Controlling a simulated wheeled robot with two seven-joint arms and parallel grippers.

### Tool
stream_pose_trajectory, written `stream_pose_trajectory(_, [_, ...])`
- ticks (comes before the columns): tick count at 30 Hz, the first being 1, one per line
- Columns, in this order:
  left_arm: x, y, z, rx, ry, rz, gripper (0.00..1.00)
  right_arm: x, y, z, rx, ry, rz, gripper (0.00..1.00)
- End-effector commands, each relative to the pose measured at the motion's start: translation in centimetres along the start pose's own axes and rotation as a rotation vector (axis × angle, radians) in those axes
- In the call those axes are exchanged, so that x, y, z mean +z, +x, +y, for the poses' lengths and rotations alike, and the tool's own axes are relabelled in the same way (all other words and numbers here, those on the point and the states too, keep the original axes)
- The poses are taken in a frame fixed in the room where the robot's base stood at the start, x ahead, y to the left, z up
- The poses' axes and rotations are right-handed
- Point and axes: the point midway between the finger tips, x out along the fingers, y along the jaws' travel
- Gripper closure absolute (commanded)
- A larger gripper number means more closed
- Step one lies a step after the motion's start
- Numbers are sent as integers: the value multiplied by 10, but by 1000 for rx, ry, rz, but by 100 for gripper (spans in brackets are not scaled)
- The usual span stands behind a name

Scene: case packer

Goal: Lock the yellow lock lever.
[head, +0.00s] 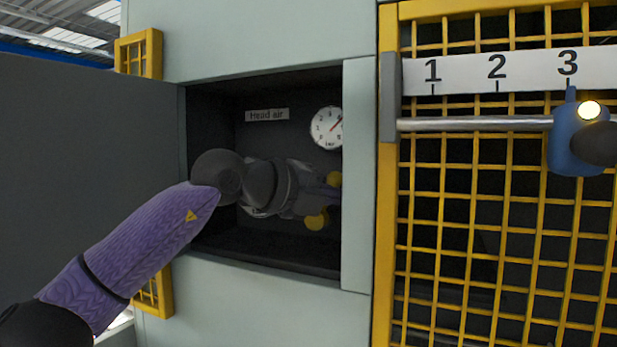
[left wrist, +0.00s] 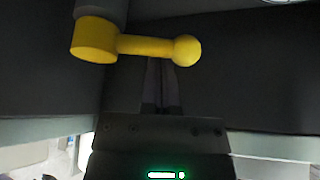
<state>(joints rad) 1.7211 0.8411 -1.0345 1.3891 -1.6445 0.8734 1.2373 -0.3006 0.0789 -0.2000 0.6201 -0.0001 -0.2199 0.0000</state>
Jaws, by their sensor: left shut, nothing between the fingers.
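The yellow lock lever shows in the left wrist view as a thick hub (left wrist: 93,40) at the left, a straight bar and a round knob (left wrist: 187,50) at the right. In the head view, two yellow ends of the lever (head: 317,221) show inside the open compartment, on either side of my gripper. My left gripper (head: 331,198) is in the compartment, partly hidden by the right frame edge. In the left wrist view its closed, empty fingers (left wrist: 161,62) reach up to the lever's bar near the knob. I cannot tell whether they touch. My right gripper is not in view.
The compartment holds a "Head air" label (head: 267,115) and a round gauge (head: 327,127). Its grey door (head: 85,165) stands open at the left. At the right are a yellow mesh guard (head: 470,240), a scale, and a blue slider (head: 567,140) on a rail near 3.

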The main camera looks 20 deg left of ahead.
Motion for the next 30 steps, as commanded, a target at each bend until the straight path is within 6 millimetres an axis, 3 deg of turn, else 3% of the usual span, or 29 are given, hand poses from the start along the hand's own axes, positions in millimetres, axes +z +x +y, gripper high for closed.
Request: stream_pose_trajectory(30, [4, 2, 0, -53, -88, 0, 100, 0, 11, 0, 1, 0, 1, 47])
